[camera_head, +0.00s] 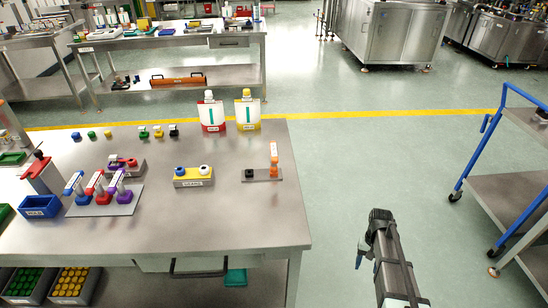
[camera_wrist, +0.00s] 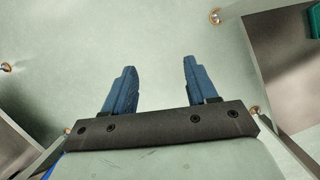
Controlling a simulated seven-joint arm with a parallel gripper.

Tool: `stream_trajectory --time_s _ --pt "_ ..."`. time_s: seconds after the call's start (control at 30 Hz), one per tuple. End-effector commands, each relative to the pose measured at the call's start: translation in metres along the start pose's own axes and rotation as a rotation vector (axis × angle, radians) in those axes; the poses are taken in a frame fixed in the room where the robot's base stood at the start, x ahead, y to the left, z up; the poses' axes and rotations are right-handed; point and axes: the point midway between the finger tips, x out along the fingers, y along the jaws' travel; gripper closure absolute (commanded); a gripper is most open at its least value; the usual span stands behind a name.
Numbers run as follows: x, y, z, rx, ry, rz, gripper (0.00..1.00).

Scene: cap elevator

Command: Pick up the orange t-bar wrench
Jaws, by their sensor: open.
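The orange t-bar wrench (camera_head: 273,158) stands upright in a small grey holder (camera_head: 258,174) near the right edge of the steel table. It has an orange top and a pale label. A dark piece sits beside it on the same holder. My gripper shows in the wrist view (camera_wrist: 159,64) with its two blue fingers apart and nothing between them. In the head view my arm is off the table's right side, above the floor, to the right of and nearer than the wrench. The wrench is not in the wrist view.
Blue, red and purple t-bar tools (camera_head: 97,186) stand on a grey plate at left. A yellow block (camera_head: 194,178) is in the middle. Red and yellow pouches (camera_head: 211,112) stand behind. A blue-framed cart (camera_head: 510,190) is at right. The table's front right is clear.

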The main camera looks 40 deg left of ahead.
Motion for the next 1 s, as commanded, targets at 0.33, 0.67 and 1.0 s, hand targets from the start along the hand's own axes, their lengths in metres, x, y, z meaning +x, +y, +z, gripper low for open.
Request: stream_trajectory --time_s 0.33,0.67,1.0 --pt "-0.139 -0.111 -0.058 -0.119 0.096 0.027 0.43" --pt "-0.281 -0.23 -0.065 -0.231 0.183 0.038 0.43" --pt "-0.42 -0.344 -0.028 -0.338 0.259 0.038 0.43"
